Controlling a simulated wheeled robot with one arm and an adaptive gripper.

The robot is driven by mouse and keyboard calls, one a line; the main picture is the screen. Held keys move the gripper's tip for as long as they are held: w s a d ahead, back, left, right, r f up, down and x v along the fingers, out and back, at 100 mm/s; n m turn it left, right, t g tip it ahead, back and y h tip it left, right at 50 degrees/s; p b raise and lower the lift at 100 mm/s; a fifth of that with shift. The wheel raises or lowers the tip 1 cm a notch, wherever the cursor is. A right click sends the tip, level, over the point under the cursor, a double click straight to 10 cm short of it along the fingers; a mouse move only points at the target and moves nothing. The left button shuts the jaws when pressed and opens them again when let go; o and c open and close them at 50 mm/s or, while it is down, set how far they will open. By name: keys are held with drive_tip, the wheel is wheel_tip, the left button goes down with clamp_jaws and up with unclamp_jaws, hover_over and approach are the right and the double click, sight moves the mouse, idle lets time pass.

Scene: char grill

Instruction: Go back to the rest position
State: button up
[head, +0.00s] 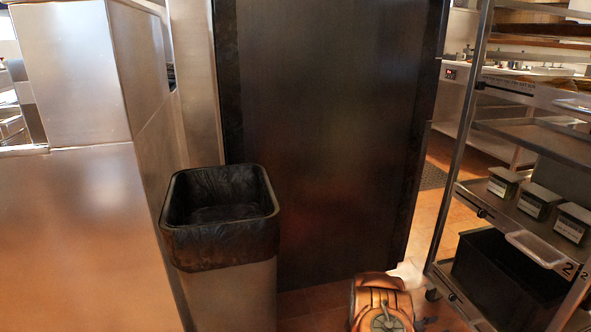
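My gripper does not show in the head view. Only a rounded, copper-toned part with a dark round joint shows at the bottom edge, right of centre. It looks like a link of my own arm. No fingers and no held object can be seen.
A bin (222,290) with a black liner stands beside a steel counter (75,240) on the left. A tall dark panel (330,130) blocks the middle. A metal rack (462,130) with small containers (538,200) and a black crate (500,285) stands right. Tiled floor (432,200) shows between.

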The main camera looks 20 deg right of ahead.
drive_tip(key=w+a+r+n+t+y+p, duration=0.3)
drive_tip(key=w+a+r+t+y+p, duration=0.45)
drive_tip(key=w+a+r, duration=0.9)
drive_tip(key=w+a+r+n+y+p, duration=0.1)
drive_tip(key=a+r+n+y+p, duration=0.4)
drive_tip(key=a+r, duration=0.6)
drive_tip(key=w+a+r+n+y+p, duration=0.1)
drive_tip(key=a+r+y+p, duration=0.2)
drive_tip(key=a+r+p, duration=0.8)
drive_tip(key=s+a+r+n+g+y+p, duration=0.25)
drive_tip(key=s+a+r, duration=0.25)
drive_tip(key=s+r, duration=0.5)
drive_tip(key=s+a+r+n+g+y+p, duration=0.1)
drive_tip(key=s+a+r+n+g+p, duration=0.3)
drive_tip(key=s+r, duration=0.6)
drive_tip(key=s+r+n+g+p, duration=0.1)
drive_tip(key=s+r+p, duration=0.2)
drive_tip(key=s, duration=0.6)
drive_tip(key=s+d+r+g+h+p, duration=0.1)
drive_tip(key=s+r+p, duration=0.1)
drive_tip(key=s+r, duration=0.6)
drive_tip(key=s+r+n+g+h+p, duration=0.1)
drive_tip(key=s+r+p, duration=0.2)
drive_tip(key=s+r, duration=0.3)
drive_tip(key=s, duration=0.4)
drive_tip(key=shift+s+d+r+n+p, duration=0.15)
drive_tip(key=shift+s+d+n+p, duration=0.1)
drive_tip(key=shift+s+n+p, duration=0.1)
